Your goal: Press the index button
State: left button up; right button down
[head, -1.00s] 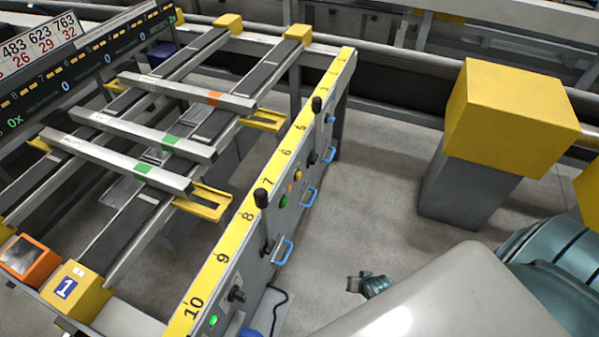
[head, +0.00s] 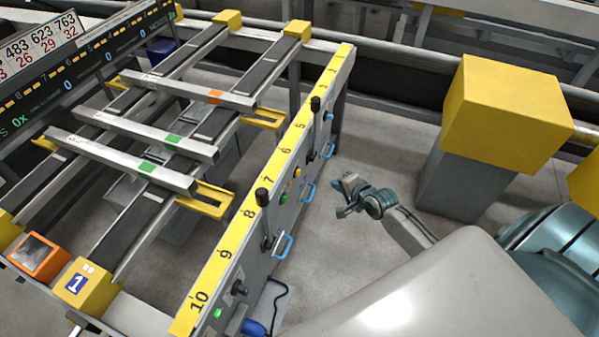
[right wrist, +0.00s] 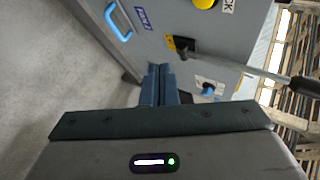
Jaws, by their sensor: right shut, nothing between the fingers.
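The grey control panel (head: 258,270) along the runout table's near side carries a green button (head: 284,198) and a yellow button (head: 297,171). No label in the head view tells which is the index button. My right gripper (head: 342,190) is in front of the panel, apart from it, over the floor. In the right wrist view its fingers (right wrist: 160,72) are shut and empty, pointing toward the panel. That view also shows a yellow button (right wrist: 206,3) cut by the top edge and a blue knob (right wrist: 208,90) right of the fingertips. My left gripper is not in view.
Black-knobbed levers (head: 263,196) and blue handles (head: 283,246) stick out from the panel. A yellow-topped grey post (head: 508,115) stands at right. A black cable hangs at the panel's near end. Open floor lies between panel and post.

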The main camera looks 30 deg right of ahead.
aim_at(298, 173)
jog(key=shift+w, duration=0.1)
jog(key=w+a+b, duration=0.2)
jog(key=w+a, duration=0.3)
jog(key=w, duration=0.1)
jog(key=shift+w+a, duration=0.25)
jog(key=shift+a, duration=0.1)
dwell(0.9)
jog(key=shift+w, duration=0.1)
dwell(1.2)
jog(key=shift+w+a+p, duration=0.25)
jog(key=shift+a+p, duration=0.05)
jog(key=shift+p, duration=0.1)
